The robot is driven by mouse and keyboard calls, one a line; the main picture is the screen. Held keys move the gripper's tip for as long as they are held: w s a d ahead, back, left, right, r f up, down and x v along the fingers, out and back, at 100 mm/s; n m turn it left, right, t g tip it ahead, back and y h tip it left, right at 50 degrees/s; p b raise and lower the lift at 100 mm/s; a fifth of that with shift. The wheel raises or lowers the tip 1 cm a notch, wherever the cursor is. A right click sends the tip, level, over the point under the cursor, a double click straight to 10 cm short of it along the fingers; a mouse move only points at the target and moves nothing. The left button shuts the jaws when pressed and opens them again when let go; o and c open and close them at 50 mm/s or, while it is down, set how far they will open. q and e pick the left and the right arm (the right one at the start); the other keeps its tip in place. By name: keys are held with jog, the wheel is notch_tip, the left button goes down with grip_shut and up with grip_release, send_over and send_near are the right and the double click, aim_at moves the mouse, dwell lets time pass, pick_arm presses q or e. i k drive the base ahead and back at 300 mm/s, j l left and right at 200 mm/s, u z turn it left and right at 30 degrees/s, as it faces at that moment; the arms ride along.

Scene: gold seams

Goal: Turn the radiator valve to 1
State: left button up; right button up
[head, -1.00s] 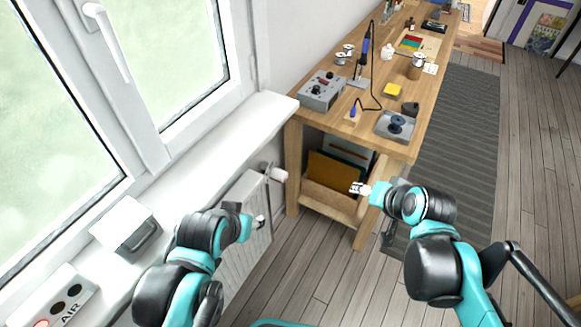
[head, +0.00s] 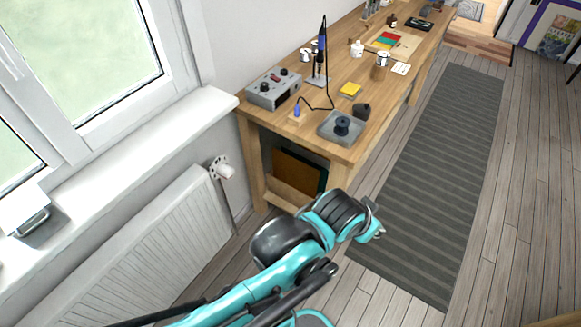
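The radiator valve (head: 226,171) is a small white knob on a pale fitting at the upper right end of the white radiator (head: 150,245), under the window sill. Any numbers on it are too small to read, so its setting cannot be told. The arm coming in from the lower left, my left, reaches across the bottom middle. Its gripper (head: 376,232) is right of and apart from the valve, over the floor by the rug. Its fingers are small and partly hidden by the wrist, so open or shut cannot be told. My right gripper is not in view.
A wooden workbench (head: 343,153) with tools stands just right of the valve, its front leg close by. A pipe (head: 230,200) runs down below the valve. The window sill (head: 130,150) overhangs the radiator. Grey floor and a striped rug (head: 440,180) lie open at right.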

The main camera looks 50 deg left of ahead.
aim_at(223, 169)
jog(key=i+l+z, duration=0.2)
jog(key=i, duration=0.25)
jog(key=i+l+z, duration=0.15)
jog(key=i+l, duration=0.15)
jog(key=i, duration=0.15)
jog(key=i+u, duration=0.2)
jog(key=u, duration=0.25)
jog(key=i+u, duration=0.25)
jog(key=u, duration=0.2)
jog(key=i+l+u, duration=0.15)
jog(key=u, duration=0.3)
jog(key=i+u, duration=0.15)
jog(key=u, duration=0.3)
jog(key=i+u, duration=0.15)
jog(key=u, duration=0.3)
jog(key=i+l+u, duration=0.1)
jog(key=u, duration=0.35)
jog(key=i+l+u, duration=0.1)
jog(key=u, duration=0.3)
jog(key=i+l+u, duration=0.1)
jog(key=l+u, duration=0.2)
jog(key=u, duration=0.15)
jog(key=l+u, duration=0.2)
jog(key=u, duration=0.25)
jog(key=i+l+u, duration=0.1)
jog(key=l+u, duration=0.25)
jog(key=i+l+u, duration=0.1)
jog(key=u, duration=0.25)
jog(key=l+u, duration=0.35)
jog(key=i, duration=0.05)
